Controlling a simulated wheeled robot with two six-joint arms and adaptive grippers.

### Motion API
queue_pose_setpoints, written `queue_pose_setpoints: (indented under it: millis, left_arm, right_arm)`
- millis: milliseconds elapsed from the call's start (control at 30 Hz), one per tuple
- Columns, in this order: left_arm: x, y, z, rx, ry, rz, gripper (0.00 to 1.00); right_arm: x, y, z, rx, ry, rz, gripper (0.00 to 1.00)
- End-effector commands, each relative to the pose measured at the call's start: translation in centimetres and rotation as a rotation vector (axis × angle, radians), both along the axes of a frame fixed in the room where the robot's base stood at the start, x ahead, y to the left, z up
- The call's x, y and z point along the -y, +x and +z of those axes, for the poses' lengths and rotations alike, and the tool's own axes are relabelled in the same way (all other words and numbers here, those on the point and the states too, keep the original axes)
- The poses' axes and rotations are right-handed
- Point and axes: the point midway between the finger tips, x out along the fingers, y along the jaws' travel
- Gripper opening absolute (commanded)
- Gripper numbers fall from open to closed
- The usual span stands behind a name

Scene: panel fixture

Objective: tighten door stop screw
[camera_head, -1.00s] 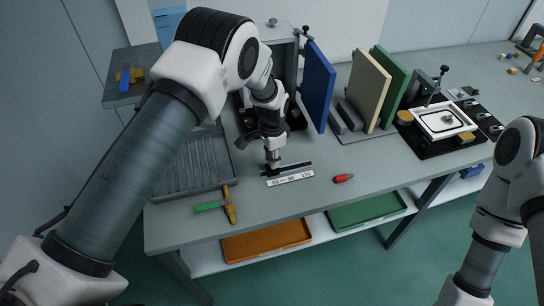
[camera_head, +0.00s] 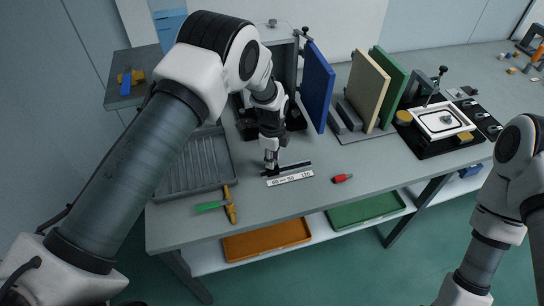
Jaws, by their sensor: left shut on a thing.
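My left gripper (camera_head: 271,162) points down at the front middle of the bench. It is shut on a small dark part at the dark slide bar (camera_head: 294,167), just behind a white scale strip (camera_head: 290,178) with printed numbers. The gripper and arm hide most of the held part. A blue door panel (camera_head: 317,87) stands open at the right side of a grey cabinet (camera_head: 277,31), partly hidden behind my left arm. I cannot make out the stop screw. My right arm shows at the right edge, but its gripper is out of the picture.
A red-tipped piece (camera_head: 342,178) lies right of the scale. A green-and-yellow tool (camera_head: 229,206) lies near the front edge, beside a ribbed grey tray (camera_head: 213,168). Cream (camera_head: 368,90) and green (camera_head: 392,85) panels stand right. A framed fixture (camera_head: 441,121) sits further right.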

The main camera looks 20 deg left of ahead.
Motion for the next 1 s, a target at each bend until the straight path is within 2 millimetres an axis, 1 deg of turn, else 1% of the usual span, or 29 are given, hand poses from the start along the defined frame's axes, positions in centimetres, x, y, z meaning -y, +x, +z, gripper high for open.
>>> queue_pose_setpoints:
  millis: [33,233,667,700,767,1000]
  left_arm:
    - [0.03,-0.37,-0.34,-0.010,0.001,-0.020,0.00]
    - [0.03,-0.37,-0.37,-0.011,0.000,-0.072,0.00]
    - [0.03,-0.39,-0.39,-0.011,0.000,-0.083,0.00]
    - [0.03,-0.39,-0.39,-0.011,0.000,-0.083,0.30]
    - [0.03,-0.36,-0.36,-0.010,0.000,-0.083,0.52]
    - [0.01,-0.17,-0.17,-0.005,0.001,-0.083,0.52]
  right_arm:
    - [0.00,0.00,0.01,0.000,0.000,0.000,0.67]
    - [0.00,0.00,0.06,0.000,0.000,0.000,0.67]
    - [0.00,0.00,0.07,0.000,0.000,0.000,0.67]
    - [0.00,0.00,0.07,0.000,0.000,0.000,0.67]
    - [0.00,0.00,0.07,0.000,0.000,0.000,0.67]
    - [0.00,0.00,0.10,0.000,0.000,0.000,0.67]
